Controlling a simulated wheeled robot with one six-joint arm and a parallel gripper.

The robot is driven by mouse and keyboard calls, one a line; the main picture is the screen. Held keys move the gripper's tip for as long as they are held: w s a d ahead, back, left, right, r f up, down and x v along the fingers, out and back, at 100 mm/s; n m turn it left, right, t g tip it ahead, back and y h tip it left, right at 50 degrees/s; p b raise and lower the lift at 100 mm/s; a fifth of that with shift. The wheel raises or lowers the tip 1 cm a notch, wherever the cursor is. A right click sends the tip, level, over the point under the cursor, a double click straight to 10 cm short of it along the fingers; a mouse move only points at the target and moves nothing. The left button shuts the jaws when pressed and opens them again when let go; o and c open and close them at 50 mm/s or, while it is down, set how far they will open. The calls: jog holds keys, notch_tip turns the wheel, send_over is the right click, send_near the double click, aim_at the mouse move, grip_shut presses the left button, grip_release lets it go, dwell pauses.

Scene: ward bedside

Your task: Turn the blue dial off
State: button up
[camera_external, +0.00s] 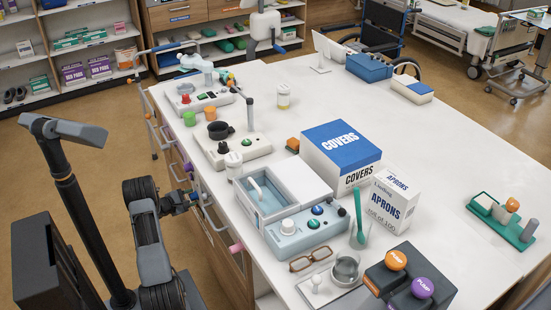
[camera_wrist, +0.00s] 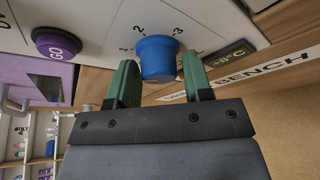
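The blue dial (camera_wrist: 158,60) sits on a pale panel in the wrist view, with the marks 1, 2 and 3 printed around it. I cannot make out a pointer on it or which mark it is set to. My gripper (camera_wrist: 159,70) is open, with one green finger on each side of the dial. In the external view my gripper (camera_external: 190,200) is at the bench's left front face, where the dial cannot be clearly made out.
A purple GO button (camera_wrist: 57,45) lies left of the dial, and a small dark temperature display (camera_wrist: 228,54) lies right of it. Drawer handles and a pink knob (camera_external: 236,247) stick out along the bench front. The bench top (camera_external: 450,150) carries several devices and boxes.

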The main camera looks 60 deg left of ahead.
jog(key=c, duration=0.6)
jog(key=n+h+p, duration=0.2)
jog(key=n, duration=0.2)
jog(key=n+h+p, duration=0.2)
jog(key=n+h, duration=0.1)
jog(key=n, duration=0.1)
jog(key=shift+g, duration=0.3)
dwell(0.7)
jog(key=o, duration=0.9)
